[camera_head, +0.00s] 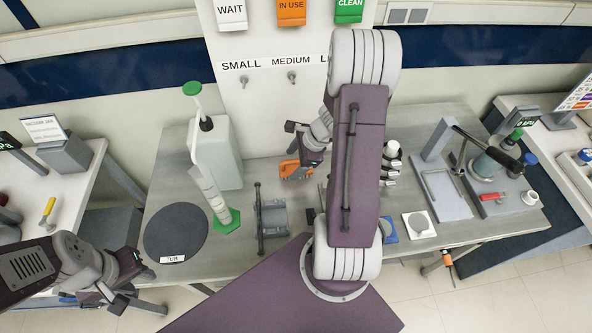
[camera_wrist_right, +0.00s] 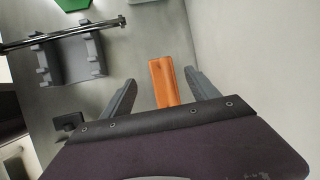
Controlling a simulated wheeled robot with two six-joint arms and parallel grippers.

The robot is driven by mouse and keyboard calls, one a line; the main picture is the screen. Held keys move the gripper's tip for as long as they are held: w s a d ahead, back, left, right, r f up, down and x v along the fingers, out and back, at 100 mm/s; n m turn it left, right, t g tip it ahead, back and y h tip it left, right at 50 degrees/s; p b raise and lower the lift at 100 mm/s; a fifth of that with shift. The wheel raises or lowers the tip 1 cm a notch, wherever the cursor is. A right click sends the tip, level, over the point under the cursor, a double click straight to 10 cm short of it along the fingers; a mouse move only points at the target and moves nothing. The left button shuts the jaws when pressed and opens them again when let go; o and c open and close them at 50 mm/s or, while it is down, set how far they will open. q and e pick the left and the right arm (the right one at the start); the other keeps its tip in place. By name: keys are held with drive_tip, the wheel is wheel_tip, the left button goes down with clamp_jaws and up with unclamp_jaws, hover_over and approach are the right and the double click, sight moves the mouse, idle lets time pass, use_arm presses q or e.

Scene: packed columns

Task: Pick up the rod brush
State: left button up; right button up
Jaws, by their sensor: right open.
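My right gripper (camera_wrist_right: 160,78) is open in the right wrist view, with one finger on each side of an orange bar (camera_wrist_right: 162,82). In the head view the right gripper (camera_head: 304,142) is just above the orange piece (camera_head: 290,168), near the back of the grey table. A thin dark rod (camera_head: 260,220) lies across a grey cradle (camera_head: 276,216); it also shows in the wrist view (camera_wrist_right: 60,36). Which of these is the rod brush is not clear. My left gripper (camera_head: 148,288) is open and empty at lower left.
A white bottle (camera_head: 222,150), a green-based column (camera_head: 212,195) and a round dark mat (camera_head: 176,232) marked TUB are on the left of the table. A hook board (camera_head: 250,95) stands behind. A grey stand (camera_head: 440,190) is at right. My right arm hides the table's middle.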

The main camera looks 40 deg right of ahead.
sight(286, 170)
drive_tip(key=b+x, duration=0.1)
drive_tip(key=x, duration=0.3)
drive_tip(key=shift+w+f, duration=0.25)
drive_tip(key=shift+f, duration=0.05)
drive_tip(key=shift+f+b, duration=0.3)
drive_tip(key=shift+f, duration=0.1)
drive_tip(key=shift+w+a, duration=0.1)
drive_tip(key=shift+w, duration=0.1)
drive_tip(key=c, duration=1)
use_arm(q)
drive_tip(key=shift+w+f, duration=0.3)
drive_tip(key=shift+f, duration=0.45)
use_arm(e)
clamp_jaws()
